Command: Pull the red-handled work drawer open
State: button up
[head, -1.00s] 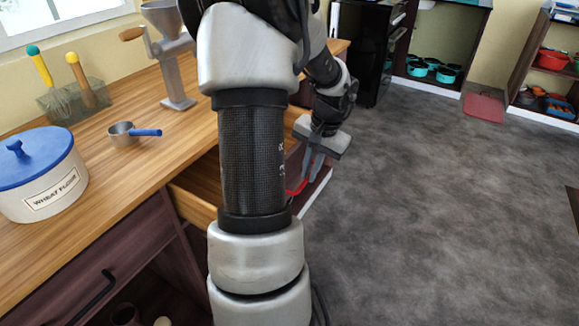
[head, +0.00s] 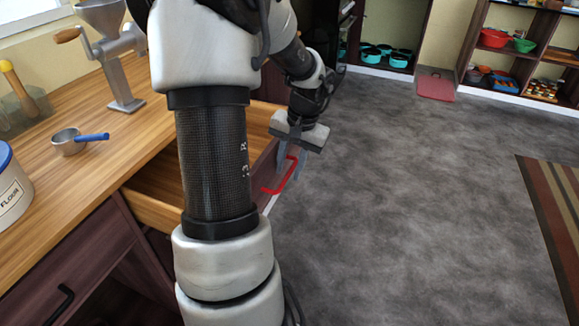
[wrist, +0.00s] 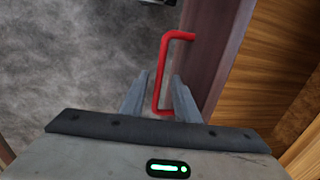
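The work drawer (head: 152,208) is pulled out from under the wooden counter, and its pale wooden inside shows in the head view, partly hidden by my arm. Its red handle (head: 284,180) is on the dark front. In the wrist view the red handle (wrist: 162,75) runs between the fingers of my gripper (wrist: 160,77), with a visible gap on each side. In the head view my gripper (head: 291,162) points down at the handle from above. The fingers look open and not clamped on the bar.
The counter (head: 45,225) holds a metal grinder (head: 117,60), a measuring cup (head: 68,141) and a flour canister (head: 12,190). A lower drawer with a black handle (head: 55,308) is at the left. Grey floor (head: 400,200) is clear to the right, with a striped rug (head: 555,210).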

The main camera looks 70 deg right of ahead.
jog(key=s+r+p, duration=0.3)
jog(key=r+p, duration=0.2)
jog(key=r, duration=1.2)
jog(key=shift+s, duration=0.1)
